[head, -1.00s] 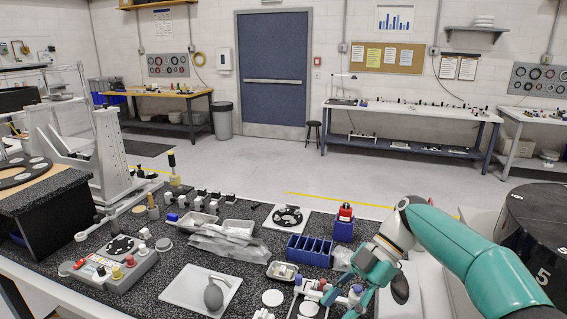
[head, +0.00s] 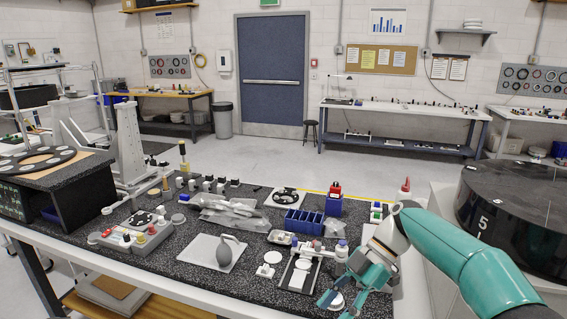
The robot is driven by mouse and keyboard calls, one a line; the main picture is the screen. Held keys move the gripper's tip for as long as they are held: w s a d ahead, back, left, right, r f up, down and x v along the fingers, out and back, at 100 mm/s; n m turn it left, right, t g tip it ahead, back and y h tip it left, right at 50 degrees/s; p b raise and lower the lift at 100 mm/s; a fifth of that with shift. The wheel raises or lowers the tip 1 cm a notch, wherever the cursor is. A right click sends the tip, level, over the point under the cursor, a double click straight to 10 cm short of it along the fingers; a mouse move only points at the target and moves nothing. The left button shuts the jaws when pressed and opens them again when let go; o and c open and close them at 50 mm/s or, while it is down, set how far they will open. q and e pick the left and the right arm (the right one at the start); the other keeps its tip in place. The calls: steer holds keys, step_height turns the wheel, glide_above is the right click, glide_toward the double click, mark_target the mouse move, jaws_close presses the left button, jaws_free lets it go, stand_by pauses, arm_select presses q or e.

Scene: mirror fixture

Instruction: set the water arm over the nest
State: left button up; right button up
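My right gripper (head: 343,297) comes in from the right on its teal arm, low over the front right of the speckled bench (head: 150,268). Its teal fingers look spread and empty. A white disc (head: 336,300) lies under or between them; I cannot tell if they touch it. Left of the gripper is a small fixture plate (head: 298,275) with pale round pieces, possibly the nest. A pale bar with small red and blue parts (head: 308,250) lies at its back, possibly the water arm; the parts are too small to be sure. My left gripper is not in view.
A blue divided bin (head: 304,223) is behind the fixture. A grey bulb on a white board (head: 210,253) and a button box (head: 138,234) are to the left. A black drum (head: 515,208) stands right.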

step_height(320, 180, down, 28)
steer(key=s+r+m+t+h+b, duration=0.15)
steer(key=m+b, duration=0.25)
steer(key=m, duration=0.8)
steer(key=s+d+f+m+t+h+b, duration=0.2)
steer(key=s+f+m+b, duration=0.3)
steer(key=s+f+m, duration=0.8)
steer(key=s+f+t, duration=0.1)
steer(key=s+f, duration=0.5)
steer(key=f, duration=0.1)
steer(key=shift+s, duration=0.25)
